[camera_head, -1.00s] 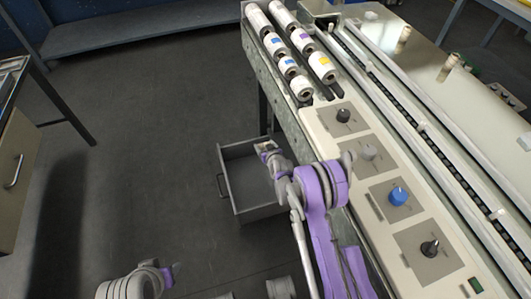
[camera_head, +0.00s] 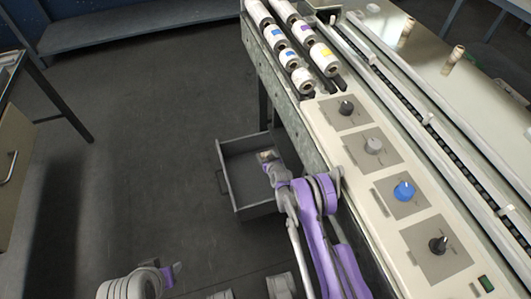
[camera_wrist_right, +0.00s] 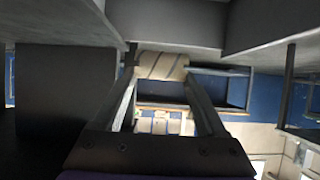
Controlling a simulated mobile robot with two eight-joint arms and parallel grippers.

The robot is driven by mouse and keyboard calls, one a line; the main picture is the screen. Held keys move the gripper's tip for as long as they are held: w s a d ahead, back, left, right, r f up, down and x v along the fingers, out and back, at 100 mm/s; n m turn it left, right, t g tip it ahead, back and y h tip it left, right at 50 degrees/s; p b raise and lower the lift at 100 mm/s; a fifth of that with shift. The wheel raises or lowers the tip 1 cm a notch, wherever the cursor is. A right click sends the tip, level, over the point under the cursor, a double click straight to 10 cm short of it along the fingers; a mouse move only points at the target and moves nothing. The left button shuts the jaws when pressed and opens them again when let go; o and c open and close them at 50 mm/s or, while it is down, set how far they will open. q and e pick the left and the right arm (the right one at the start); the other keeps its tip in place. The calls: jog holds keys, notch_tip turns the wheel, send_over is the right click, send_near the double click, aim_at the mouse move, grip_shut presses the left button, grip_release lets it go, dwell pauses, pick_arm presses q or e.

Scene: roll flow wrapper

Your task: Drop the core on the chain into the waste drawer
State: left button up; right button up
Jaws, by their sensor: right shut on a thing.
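The waste drawer (camera_head: 246,182) is a grey open box pulled out from beneath the machine, in the middle of the head view. Its visible floor looks bare. My right gripper (camera_head: 267,157) is above the drawer, near its machine-side end. In the right wrist view the gripper (camera_wrist_right: 162,75) is shut on the core (camera_wrist_right: 163,64), a tan roll with darker stripes held across the fingertips. In the head view the core is small and mostly hidden by the gripper. My left gripper is not seen; only part of my left arm shows at the bottom left.
The machine's control panel (camera_head: 372,150) with several knobs borders the drawer on the right. White rolls (camera_head: 275,38) lie in two rows on the machine behind it. The chain (camera_head: 440,140) runs along the machine, with no core seen on it. Open floor (camera_head: 140,160) lies left of the drawer.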

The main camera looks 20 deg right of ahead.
jog(key=shift+f, duration=0.2)
jog(key=o, duration=1.2)
jog(key=shift+o, duration=0.2)
jog(key=p+v, duration=0.1)
jog(key=v, duration=1)
jog(key=shift+p, duration=0.3)
jog(key=shift+f, duration=0.1)
